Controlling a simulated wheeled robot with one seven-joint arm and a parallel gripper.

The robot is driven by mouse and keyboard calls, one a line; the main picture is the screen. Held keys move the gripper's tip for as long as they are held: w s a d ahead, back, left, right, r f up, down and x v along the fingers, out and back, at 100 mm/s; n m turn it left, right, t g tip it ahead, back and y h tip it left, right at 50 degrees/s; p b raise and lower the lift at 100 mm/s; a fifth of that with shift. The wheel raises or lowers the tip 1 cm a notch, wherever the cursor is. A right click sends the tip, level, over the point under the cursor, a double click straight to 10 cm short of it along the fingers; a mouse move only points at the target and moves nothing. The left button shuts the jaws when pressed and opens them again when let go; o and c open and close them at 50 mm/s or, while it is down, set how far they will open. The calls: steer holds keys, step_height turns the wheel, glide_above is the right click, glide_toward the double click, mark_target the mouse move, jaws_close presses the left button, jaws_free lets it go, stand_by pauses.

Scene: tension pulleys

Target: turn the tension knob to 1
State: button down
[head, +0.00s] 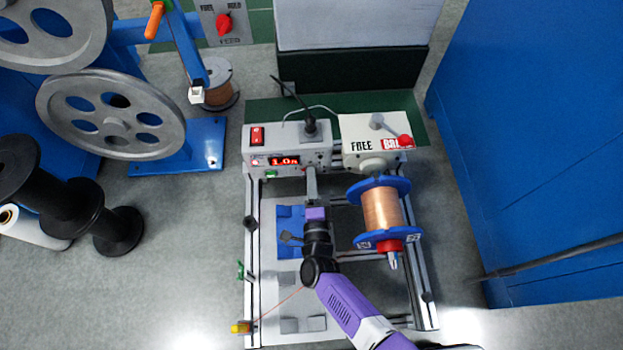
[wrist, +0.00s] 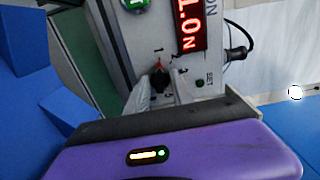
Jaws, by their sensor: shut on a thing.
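The tension knob (wrist: 158,82) is a small black knob on the grey control box (head: 257,147). In the wrist view its red pointer stands at or very close to the 1 mark (wrist: 158,50). My gripper (head: 310,174) is shut on the knob, with a grey finger beside it in the wrist view. In the head view the gripper mostly hides the knob. The red display (head: 284,161) reads 1.0 N and shows partly in the wrist view.
A copper spool (head: 381,209) with blue flanges stands right of my arm. A blue cabinet (head: 540,150) bounds the right side.

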steer(key=c, duration=1.1)
jaws_free()
steer(key=shift+s, duration=0.1)
steer(key=s+p, duration=0.2)
steer(key=s, duration=0.4)
steer(key=shift+s, duration=0.85)
steer(key=shift+f, duration=0.1)
